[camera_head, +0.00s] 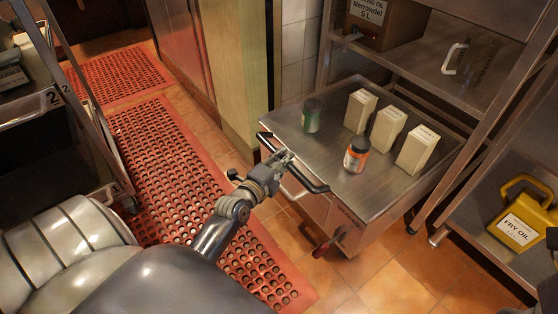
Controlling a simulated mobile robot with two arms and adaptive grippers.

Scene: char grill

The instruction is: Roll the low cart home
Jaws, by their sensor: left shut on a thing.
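The low cart (300,146) has a flat metal top and stands right of the middle, in front of a metal shelf unit. A dark push handle sticks out from its near left side. My left gripper (283,160) is shut on the handle (308,183). A red lever (321,249) shows low at the cart's near corner. My right gripper is not in view.
Red perforated mats (160,150) cover the tiled floor on the left. A wheeled rack (118,183) stands at far left. The shelf unit (408,65) holds a cardboard box (388,22) and a clear jug (470,62). A yellow fry oil jug (522,218) sits on a low shelf at right.

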